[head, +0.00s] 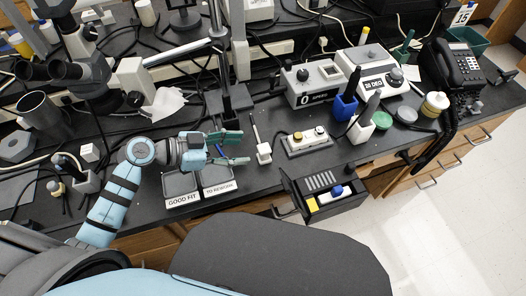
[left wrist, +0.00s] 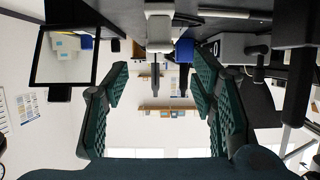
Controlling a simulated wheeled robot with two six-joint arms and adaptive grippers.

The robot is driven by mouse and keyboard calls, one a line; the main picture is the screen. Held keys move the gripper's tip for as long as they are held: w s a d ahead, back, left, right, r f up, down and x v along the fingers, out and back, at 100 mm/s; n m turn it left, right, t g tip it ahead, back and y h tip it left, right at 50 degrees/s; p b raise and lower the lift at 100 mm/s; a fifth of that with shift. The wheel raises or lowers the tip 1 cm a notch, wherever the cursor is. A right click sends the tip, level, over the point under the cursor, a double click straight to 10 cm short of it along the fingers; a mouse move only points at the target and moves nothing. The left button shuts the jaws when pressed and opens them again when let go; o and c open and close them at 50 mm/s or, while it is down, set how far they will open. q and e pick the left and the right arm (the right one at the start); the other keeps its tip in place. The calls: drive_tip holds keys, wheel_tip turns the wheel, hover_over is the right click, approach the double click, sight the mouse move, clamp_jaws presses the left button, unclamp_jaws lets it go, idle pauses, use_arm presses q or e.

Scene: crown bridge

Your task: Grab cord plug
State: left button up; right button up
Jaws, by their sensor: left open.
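My left gripper (head: 228,148) has green-padded fingers that stand apart with nothing between them. It is above the bench, over the back of the two grey trays. Its open fingers also frame the left wrist view (left wrist: 163,108). I cannot make out a cord plug for certain in either view. Several black cords run over the bench behind the gripper, and their ends are too small to tell. My right gripper is not in view.
Trays labelled GOOD FIT (head: 182,184) and TO REWORK (head: 217,176) sit at the front edge. A small white stand (head: 264,153), a control box (head: 307,142) and blue (head: 344,108) and white (head: 360,130) holders stand to the right. An open drawer (head: 325,204) juts out in front.

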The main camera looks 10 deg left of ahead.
sight(261, 149)
use_arm(q)
drive_tip(key=x, duration=0.8)
drive_tip(key=shift+w+d+f, duration=0.1)
drive_tip(key=shift+d+f, duration=0.05)
drive_tip(key=shift+d, duration=0.05)
clamp_jaws()
